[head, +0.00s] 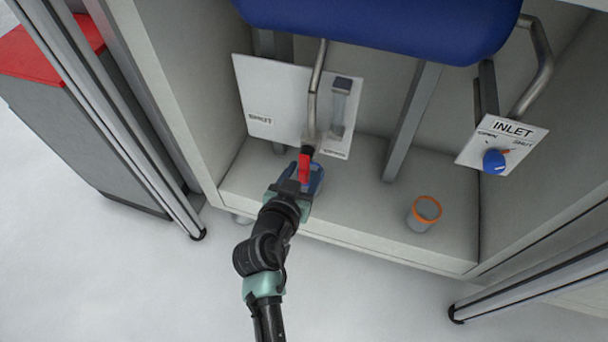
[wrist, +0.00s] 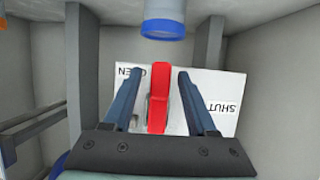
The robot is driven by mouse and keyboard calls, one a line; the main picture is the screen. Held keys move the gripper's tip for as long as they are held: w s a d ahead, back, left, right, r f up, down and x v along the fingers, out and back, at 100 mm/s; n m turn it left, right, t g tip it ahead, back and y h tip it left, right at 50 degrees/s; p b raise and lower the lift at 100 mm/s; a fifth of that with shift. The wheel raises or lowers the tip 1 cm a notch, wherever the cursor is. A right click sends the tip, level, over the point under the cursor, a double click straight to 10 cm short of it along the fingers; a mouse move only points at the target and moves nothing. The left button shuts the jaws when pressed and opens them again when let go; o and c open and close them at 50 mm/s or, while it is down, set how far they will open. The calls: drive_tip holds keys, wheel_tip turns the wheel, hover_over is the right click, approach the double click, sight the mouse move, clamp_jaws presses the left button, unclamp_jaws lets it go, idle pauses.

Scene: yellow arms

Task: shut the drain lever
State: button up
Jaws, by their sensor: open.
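The red drain lever (head: 304,170) sits at the lower end of a bent metal pipe below the blue tank. A white label plate (head: 275,95) behind it reads SHUT at the left and OPEN at the lower right, and the lever is beside the OPEN end. In the wrist view the red lever (wrist: 158,95) stands between the two blue fingers of my gripper (wrist: 159,76), with a gap on both sides. My gripper (head: 303,178) is open around the lever. Part of the lever's base is hidden.
An INLET plate (head: 505,140) with a blue knob (head: 494,161) is at the right. A grey cup with an orange rim (head: 424,213) stands on the cabinet floor. Grey uprights (head: 410,120) flank the space. The cabinet floor between lever and cup is clear.

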drive_tip(key=shift+w, duration=0.1)
clamp_jaws()
idle(0.3)
idle(1.1)
